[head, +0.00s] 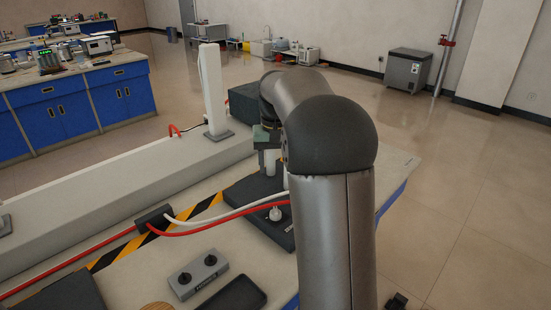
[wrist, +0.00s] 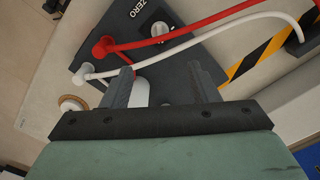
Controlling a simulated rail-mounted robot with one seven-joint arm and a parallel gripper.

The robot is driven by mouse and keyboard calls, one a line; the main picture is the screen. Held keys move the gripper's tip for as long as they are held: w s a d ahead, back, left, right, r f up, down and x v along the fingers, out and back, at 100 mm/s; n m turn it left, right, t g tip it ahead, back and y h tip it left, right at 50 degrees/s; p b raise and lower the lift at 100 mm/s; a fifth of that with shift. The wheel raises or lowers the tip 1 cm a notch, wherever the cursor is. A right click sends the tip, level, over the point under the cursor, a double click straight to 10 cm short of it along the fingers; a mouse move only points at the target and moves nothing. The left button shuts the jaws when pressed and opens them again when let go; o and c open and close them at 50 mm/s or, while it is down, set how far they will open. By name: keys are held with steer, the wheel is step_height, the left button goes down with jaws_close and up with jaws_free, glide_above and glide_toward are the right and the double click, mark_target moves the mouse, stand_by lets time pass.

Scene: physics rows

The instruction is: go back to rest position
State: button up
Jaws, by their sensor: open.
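My gripper (head: 268,150) hangs at the end of my arm, over the dark apparatus on the bench. In the wrist view its two dark fingers (wrist: 163,78) are apart, with nothing clamped between them. A white cylinder (wrist: 141,92) shows in the gap close to the left finger; I cannot tell whether they touch. Below is a dark panel (wrist: 178,52) marked ZERO, with a knob (wrist: 152,30). A red hose (wrist: 190,27) and a white hose (wrist: 210,35) run into fittings on it. My arm hides part of the apparatus in the head view.
The bench also holds a grey two-knob box (head: 198,274), a black tray (head: 232,297), a black hose block (head: 154,217) and striped tape (head: 124,250). A white post (head: 212,90) stands on the beam behind. Open floor (head: 460,190) lies to the right.

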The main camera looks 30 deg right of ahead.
steer(key=shift+r, duration=0.7)
steer(key=s+a+f+n, duration=0.2)
steer(key=s+a+n, duration=0.1)
steer(key=s+a, duration=1)
steer(key=s+a+f+n, duration=0.1)
steer(key=s+a+f, duration=0.1)
steer(key=s, duration=0.6)
steer(key=s+a+f, duration=0.1)
steer(key=s+f, duration=0.4)
steer(key=s, duration=0.3)
steer(key=shift+a+f+n+p, duration=0.2)
steer(key=shift+a+n+p, duration=0.15)
steer(key=shift+n+p, duration=0.1)
steer(key=shift+w, duration=0.1)
